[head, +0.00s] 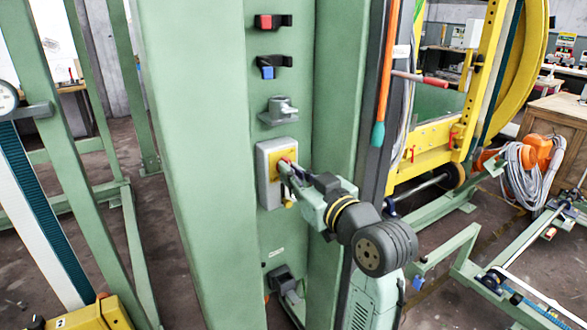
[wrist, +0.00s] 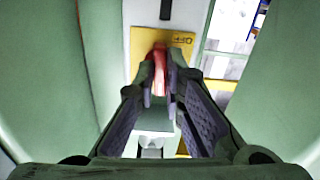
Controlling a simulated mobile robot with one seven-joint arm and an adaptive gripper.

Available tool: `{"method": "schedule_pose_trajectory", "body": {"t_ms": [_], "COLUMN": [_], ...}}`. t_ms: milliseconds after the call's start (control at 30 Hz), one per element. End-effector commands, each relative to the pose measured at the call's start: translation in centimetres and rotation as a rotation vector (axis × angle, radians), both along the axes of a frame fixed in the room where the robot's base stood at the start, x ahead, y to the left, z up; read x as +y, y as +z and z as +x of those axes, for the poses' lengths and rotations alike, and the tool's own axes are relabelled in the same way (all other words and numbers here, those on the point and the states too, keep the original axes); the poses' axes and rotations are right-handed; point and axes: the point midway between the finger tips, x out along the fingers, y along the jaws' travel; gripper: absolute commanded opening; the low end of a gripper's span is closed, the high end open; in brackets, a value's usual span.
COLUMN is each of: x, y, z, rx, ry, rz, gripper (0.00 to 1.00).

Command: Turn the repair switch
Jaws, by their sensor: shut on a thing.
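The repair switch is a red handle (wrist: 157,72) on a yellow plate (wrist: 178,44) with an "OFF" marking, seen in the wrist view. In the head view its grey box (head: 267,190) is fixed to the green column, and the yellow plate (head: 278,157) shows on its front. My gripper (head: 285,165) reaches the plate from the right. In the wrist view my gripper (wrist: 158,88) has its two fingers on either side of the red handle, shut on it. The near part of the handle is hidden between the fingers.
Above the box are a grey lever switch (head: 279,110), a blue button (head: 268,72) and a red button (head: 264,22). Green column walls (head: 335,90) stand close on both sides of the recessed panel. A dark bracket (head: 281,278) sits below.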

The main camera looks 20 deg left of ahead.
Motion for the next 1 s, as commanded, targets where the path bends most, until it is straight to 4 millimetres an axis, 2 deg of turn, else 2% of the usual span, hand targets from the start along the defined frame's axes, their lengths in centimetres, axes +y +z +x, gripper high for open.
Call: {"method": "schedule_pose_trajectory", "body": {"t_ms": [300,767,800,1000], "x": [0.02,0.02,0.02,0.02], "y": [-0.03,-0.08,-0.08,-0.05], "z": [-0.03,-0.03,-0.03,-0.01], "rx": [0.078,0.089,0.09,0.087], "ry": [0.001,0.001,0.001,0.001], "rz": [0.059,0.068,0.067,0.067], "gripper": [0.0,0.0,0.11,0.24]}}
